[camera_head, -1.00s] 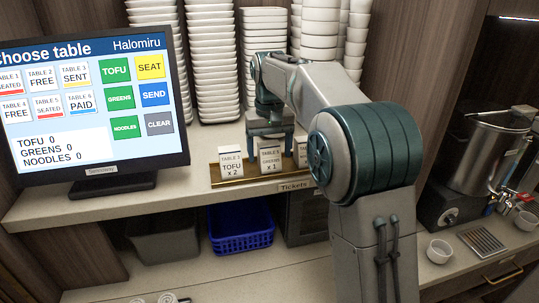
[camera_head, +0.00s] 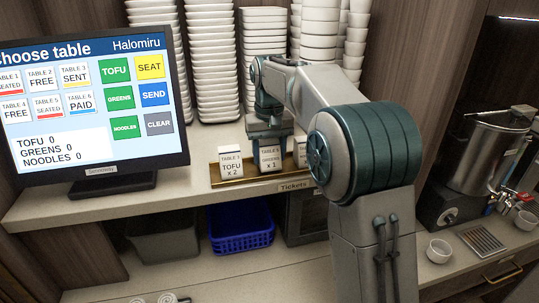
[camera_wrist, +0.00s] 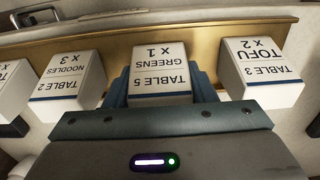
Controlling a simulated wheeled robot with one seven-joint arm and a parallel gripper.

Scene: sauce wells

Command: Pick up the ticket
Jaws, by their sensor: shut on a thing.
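The ticket in my grip is a white block (camera_wrist: 160,72) with a blue stripe, printed "TABLE 5 GREENS x 1". It also shows in the head view (camera_head: 270,158), standing upright in the brass tray (camera_head: 205,184) between two others. My gripper (camera_wrist: 163,88) is shut on it, with one blue-grey finger on each side. In the head view my gripper (camera_head: 269,150) is over the ticket from above. The "TABLE 3 TOFU x 2" ticket (camera_head: 230,163) stands to the left, and the "TABLE 2 NOODLES" ticket (camera_wrist: 70,82) is on the other side, partly hidden in the head view.
A further ticket (camera_wrist: 14,78) is cut off at the wrist view's left edge. An order screen (camera_head: 90,105) stands left of the tray. Stacked white dishes (camera_head: 215,70) rise behind. A blue basket (camera_head: 240,230) sits below the shelf. A metal pot (camera_head: 490,155) stands at right.

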